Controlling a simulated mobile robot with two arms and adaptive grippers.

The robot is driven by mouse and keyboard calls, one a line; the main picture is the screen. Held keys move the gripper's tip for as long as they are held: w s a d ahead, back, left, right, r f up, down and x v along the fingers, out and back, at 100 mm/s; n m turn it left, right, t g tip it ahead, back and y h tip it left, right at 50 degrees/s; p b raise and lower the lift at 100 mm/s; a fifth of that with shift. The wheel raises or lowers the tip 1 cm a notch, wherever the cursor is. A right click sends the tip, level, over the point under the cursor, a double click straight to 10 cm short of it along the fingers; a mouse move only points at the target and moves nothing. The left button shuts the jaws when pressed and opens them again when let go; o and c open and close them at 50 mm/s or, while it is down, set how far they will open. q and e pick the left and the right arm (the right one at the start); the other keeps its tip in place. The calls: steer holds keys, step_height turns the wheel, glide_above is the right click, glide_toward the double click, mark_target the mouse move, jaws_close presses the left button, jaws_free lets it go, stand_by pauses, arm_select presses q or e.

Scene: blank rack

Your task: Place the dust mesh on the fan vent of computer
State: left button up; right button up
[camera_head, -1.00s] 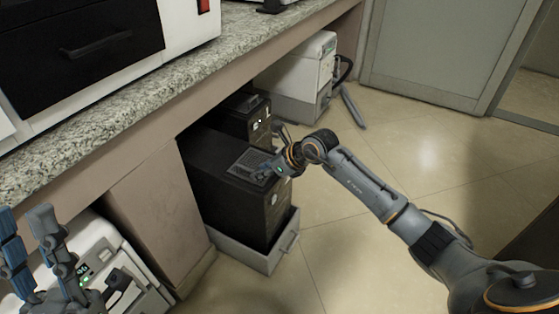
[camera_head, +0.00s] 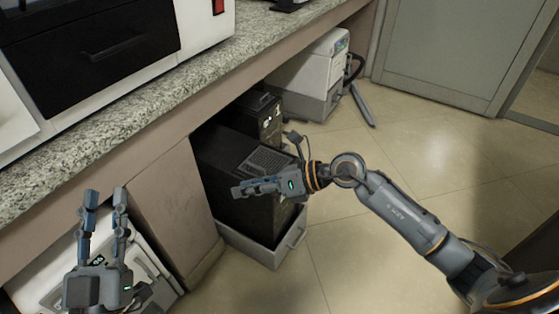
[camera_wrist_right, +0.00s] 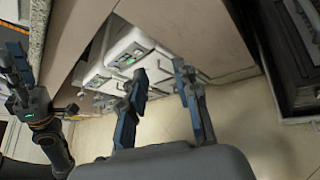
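The computer (camera_head: 228,172) is a black tower standing in a grey tray under the counter. A grey dust mesh (camera_head: 266,160) lies flat on its top face, over the fan vent area. The vent itself is covered or cannot be told apart from it. My right gripper (camera_head: 238,189) is in front of the tower in the head view, apart from the mesh. In the right wrist view its fingers (camera_wrist_right: 157,80) are spread with nothing between them. My left gripper (camera_head: 104,196) is open and empty at the lower left, and also shows in the right wrist view (camera_wrist_right: 14,62).
A granite counter (camera_head: 150,120) overhangs the tower. A second black tower (camera_head: 258,115) stands behind it. The grey tray (camera_head: 277,254) has raised walls. White machines (camera_head: 300,80) stand further back and at lower left. The floor to the right is clear.

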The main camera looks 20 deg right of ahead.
steer(key=s+a+r+m+t+y, duration=0.2)
steer(key=s+a+r+m+y, duration=0.15)
steer(key=r+m, duration=0.2)
steer(key=s+a+r+m+t+y, duration=0.25)
steer(key=s+r+m+y, duration=0.2)
steer(key=r, duration=0.25)
steer(key=d+r+m+t+h, duration=0.1)
steer(key=d+m+t+h, duration=0.2)
steer(key=m, duration=0.6)
steer(key=d+m+t+h, duration=0.3)
steer(key=m+h, duration=0.3)
steer(key=m, duration=0.4)
steer(key=s+d+r+m+t+h, duration=0.1)
steer(key=d+m+t+h, duration=0.2)
steer(key=m, duration=0.7)
steer(key=shift+r+t+h, duration=0.3)
steer(key=shift+t+h, duration=0.8)
steer(key=shift+t, duration=0.25)
steer(key=shift+a, duration=0.1)
